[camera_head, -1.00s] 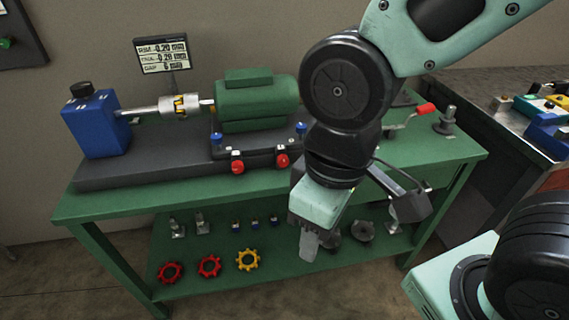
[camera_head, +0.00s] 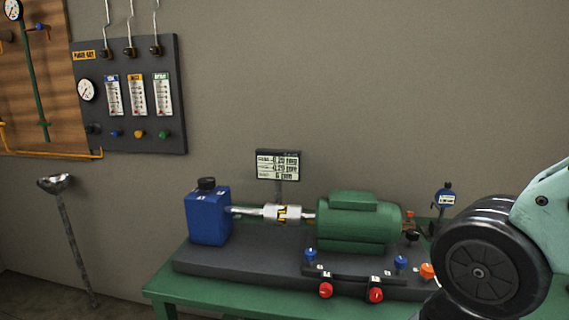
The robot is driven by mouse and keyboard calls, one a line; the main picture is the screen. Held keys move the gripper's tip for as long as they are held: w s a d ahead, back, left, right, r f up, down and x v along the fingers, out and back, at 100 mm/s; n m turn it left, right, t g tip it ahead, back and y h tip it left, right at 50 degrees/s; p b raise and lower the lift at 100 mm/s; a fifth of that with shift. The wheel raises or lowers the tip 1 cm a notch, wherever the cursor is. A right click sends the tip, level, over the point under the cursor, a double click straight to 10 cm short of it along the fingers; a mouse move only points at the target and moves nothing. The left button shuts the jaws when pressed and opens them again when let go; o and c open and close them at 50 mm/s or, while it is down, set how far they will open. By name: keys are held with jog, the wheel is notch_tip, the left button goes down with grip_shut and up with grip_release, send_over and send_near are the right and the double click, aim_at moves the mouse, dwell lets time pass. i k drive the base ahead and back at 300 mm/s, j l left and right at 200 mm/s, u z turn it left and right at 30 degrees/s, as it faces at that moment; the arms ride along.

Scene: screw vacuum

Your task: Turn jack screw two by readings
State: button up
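The motor rig stands on a dark base plate (camera_head: 240,258) on the green bench (camera_head: 160,286). A blue pump block (camera_head: 208,217) is at its left. A shaft with a coupling (camera_head: 284,213) joins it to the green motor (camera_head: 355,220). Two red knobs (camera_head: 326,290) and two blue knobs (camera_head: 401,262) sit along the motor's front edge, with an orange knob (camera_head: 427,271) at the right. Which is jack screw two cannot be told. The readout screen (camera_head: 278,165) stands behind; its digits are small and blurred. My gripper is out of view; only my arm shows at the lower right.
A dial indicator (camera_head: 444,197) stands right of the motor, near my arm. A wall panel with gauges (camera_head: 135,95) hangs at the upper left. A floor stand (camera_head: 68,230) is left of the bench. The wall above the rig is bare.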

aim_at(375, 293)
jog(key=k+j+z, duration=0.2)
jog(key=z, duration=0.2)
jog(key=k+j+z, duration=0.2)
jog(key=z, duration=0.2)
jog(key=j, duration=0.1)
